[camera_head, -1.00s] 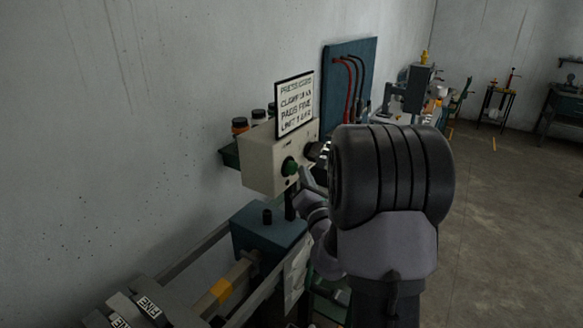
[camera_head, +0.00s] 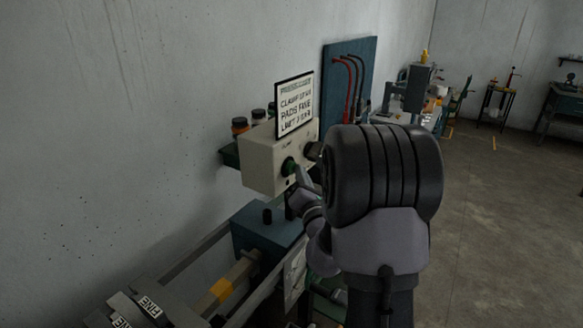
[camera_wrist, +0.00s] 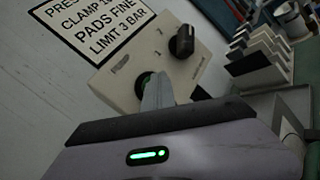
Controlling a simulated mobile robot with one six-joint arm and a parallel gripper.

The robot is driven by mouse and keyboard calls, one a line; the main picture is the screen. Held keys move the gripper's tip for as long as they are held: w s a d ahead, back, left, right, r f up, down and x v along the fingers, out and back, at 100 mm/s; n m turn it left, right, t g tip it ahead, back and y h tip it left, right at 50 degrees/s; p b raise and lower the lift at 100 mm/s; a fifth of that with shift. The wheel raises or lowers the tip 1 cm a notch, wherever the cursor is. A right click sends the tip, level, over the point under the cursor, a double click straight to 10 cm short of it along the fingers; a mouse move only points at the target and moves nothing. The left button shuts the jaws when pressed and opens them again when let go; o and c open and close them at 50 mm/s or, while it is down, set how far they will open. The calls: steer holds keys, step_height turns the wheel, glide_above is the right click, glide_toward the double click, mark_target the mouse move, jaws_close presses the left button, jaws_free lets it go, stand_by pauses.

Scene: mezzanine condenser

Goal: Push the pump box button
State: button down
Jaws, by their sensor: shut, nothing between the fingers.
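The pump box (camera_head: 262,165) is a cream box on the wall side, under a sign. It also shows in the wrist view (camera_wrist: 125,78). A black knob (camera_wrist: 183,42) is on the same face, right of the button. My gripper (camera_wrist: 157,84) is shut and empty, its fingertips over the button. In the head view my gripper (camera_head: 298,174) is at the button; whether it touches or presses it I cannot tell.
The sign (camera_head: 295,104) stands above the box. Jars (camera_head: 240,126) are on a shelf behind it. A blue block (camera_head: 268,230) sits below the box. A blue board with hoses (camera_head: 349,80) is beyond. Open floor (camera_head: 480,230) lies to the right.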

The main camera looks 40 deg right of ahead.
steer(key=shift+s+d, duration=0.35)
steer(key=shift+s, duration=0.55)
steer(key=s+d+b, duration=0.1)
steer(key=s+d, duration=0.1)
steer(key=s, duration=0.3)
steer(key=shift+s+d, duration=0.15)
steer(key=shift+s, duration=0.15)
